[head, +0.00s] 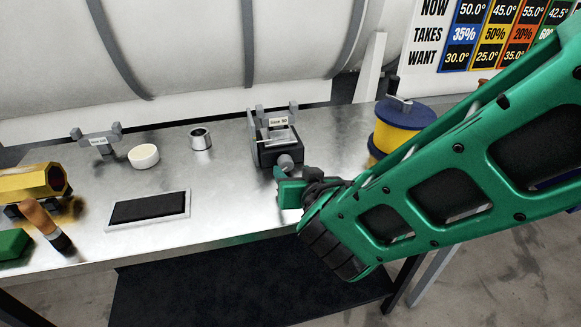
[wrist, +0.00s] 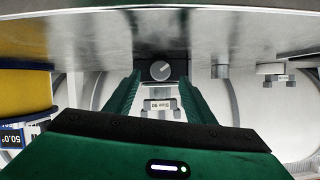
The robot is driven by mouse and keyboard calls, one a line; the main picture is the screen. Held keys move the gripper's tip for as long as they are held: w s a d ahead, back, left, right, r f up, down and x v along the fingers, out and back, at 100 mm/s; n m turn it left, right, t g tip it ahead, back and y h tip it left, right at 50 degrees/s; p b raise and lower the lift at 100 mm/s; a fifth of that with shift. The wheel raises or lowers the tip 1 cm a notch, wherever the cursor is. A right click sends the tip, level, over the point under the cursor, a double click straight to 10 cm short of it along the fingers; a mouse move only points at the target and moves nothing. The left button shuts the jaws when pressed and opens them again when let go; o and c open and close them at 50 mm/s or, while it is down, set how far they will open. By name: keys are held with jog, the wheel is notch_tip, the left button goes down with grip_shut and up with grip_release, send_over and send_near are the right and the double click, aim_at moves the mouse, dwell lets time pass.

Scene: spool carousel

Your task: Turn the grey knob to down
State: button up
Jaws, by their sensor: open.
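The grey knob (head: 286,161) is a small round knob on the front of a black block (head: 268,153) on the metal table. In the wrist view the grey knob (wrist: 160,71) carries a slanted light line; I cannot tell which end marks its setting. My gripper (head: 287,188) is in front of the knob, its green fingers apart. In the wrist view my open gripper (wrist: 159,84) has one finger on each side of the knob's line of sight, with nothing held. Contact with the knob is not visible.
A grey bracket with a small label (head: 278,121) rises behind the block. A yellow and blue spool (head: 398,128) stands close on the right. A white disc (head: 144,156), a metal cup (head: 200,138) and a black pad (head: 148,207) lie left. The table (head: 232,200) is bare before the block.

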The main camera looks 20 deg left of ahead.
aim_at(288, 166)
jog(key=shift+x, duration=2.8)
jog(key=c, duration=1.1)
jog(key=shift+o, duration=0.2)
jog(key=shift+n+t+h, duration=0.7)
jog(key=shift+n+h, duration=0.3)
jog(key=shift+n, duration=0.6)
jog(key=o, duration=1.1)
jog(key=shift+c, duration=0.2)
jog(key=shift+s, duration=0.2)
